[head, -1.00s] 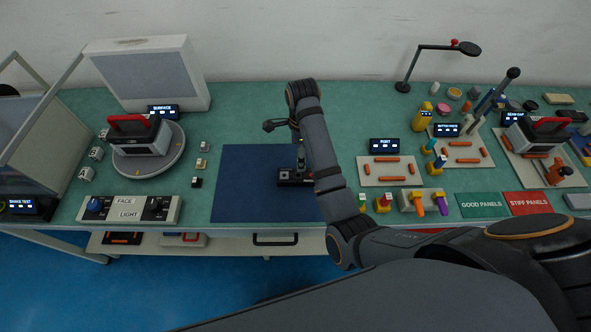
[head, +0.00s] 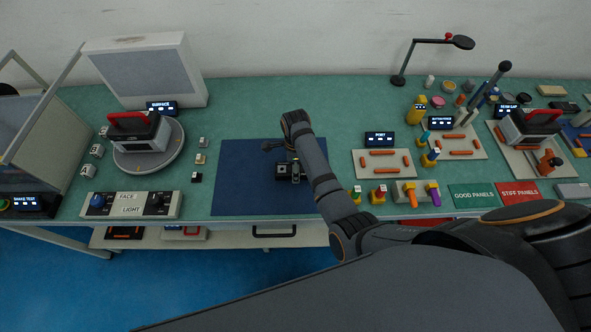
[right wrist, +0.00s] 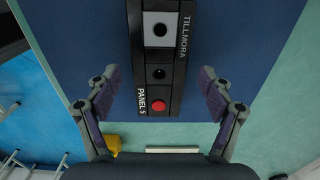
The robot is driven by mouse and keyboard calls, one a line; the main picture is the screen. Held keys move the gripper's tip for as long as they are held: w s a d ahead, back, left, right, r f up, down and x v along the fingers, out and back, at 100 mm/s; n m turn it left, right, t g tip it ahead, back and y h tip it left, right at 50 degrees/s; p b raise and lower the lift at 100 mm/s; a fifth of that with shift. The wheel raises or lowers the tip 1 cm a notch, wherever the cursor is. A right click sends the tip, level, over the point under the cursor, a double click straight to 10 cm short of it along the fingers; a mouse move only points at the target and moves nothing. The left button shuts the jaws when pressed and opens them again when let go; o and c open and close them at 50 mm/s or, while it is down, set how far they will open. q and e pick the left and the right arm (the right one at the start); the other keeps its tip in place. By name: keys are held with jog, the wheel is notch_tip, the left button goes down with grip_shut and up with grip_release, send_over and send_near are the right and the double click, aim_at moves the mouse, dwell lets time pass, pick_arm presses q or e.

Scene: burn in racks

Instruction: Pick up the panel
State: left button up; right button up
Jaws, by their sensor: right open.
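The panel is a black strip marked TILLMORA and PANEL 5 in the right wrist view (right wrist: 150,95). It has a pale square with a dark hole, a dark round knob and a red button. It lies on the dark blue mat (head: 240,185); in the head view the panel (head: 281,172) is mostly covered by my wrist. My right gripper (right wrist: 160,78) is open, one finger on each side of the panel, with gaps between fingers and panel. In the head view the right gripper (head: 289,172) hangs over the mat. My left gripper is not in view.
A red-handled device stands on a round turntable (head: 175,160) at left. A control box (head: 130,205) and small blocks sit near the mat. Trays with orange pieces (head: 386,169), coloured pegs, and GOOD PANELS (head: 473,196) and STIFF PANELS (head: 518,193) mats lie to the right.

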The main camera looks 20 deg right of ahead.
jog(key=c, duration=1.4)
jog(key=shift+r, duration=0.1)
